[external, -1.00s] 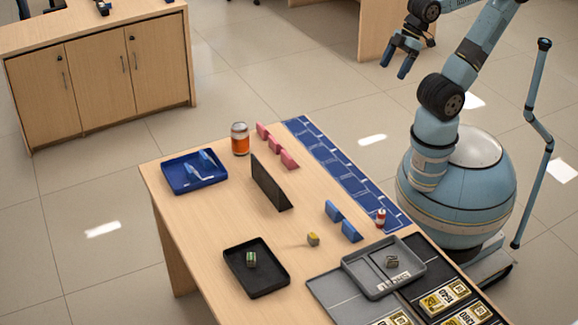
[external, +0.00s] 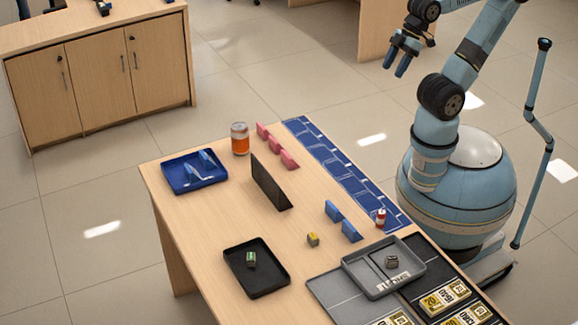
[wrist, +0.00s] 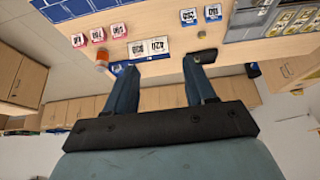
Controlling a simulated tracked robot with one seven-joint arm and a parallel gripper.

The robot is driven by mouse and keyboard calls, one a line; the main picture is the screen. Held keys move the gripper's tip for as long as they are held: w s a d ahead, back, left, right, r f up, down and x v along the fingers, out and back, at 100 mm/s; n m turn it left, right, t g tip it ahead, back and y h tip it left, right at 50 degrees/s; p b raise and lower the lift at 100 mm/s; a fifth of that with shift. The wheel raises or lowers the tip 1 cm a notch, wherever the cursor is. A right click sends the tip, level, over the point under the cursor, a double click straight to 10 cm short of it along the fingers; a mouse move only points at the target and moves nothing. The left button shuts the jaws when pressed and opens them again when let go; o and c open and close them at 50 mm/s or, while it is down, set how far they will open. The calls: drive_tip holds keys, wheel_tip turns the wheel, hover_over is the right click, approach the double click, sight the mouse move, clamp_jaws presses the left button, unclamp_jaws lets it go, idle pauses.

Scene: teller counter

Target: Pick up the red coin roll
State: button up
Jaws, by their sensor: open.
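A small red roll with a white band (external: 381,217), which looks like the red coin roll, stands upright on the near end of the blue mat (external: 345,177), beside the blue blocks. I cannot make it out in the wrist view. My gripper (external: 396,64) is open and empty, held high beyond the far right side of the table, well away from the roll. In the wrist view its two fingers (wrist: 160,85) are spread with nothing between them.
Blue blocks (external: 334,211) and a grey tray (external: 417,266) flank the roll. A dark upright divider (external: 268,184), pink blocks (external: 289,159), an orange can (external: 240,140), a blue tray (external: 181,186) and a black tray (external: 270,286) stand farther off. A yellow roll (external: 313,239) lies mid-table.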

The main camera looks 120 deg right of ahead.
drive_tip(key=w+a+f+n+g+h, duration=0.1)
drive_tip(key=w+a+f+n+g, duration=0.1)
drive_tip(key=f, duration=0.3)
drive_tip(key=w+a+f+n+g+h, duration=0.1)
drive_tip(key=w+a+f+n+g, duration=0.15)
drive_tip(key=f, duration=0.25)
drive_tip(key=n+t+h, duration=0.5)
drive_tip(key=n+t, duration=1.1)
drive_tip(key=n, duration=1.1)
approach(382, 212)
drive_tip(key=shift+y, duration=0.3)
drive_tip(key=x, duration=1)
drive_tip(key=shift+d+f, duration=0.2)
drive_tip(key=shift+f, duration=0.15)
clamp_jaws()
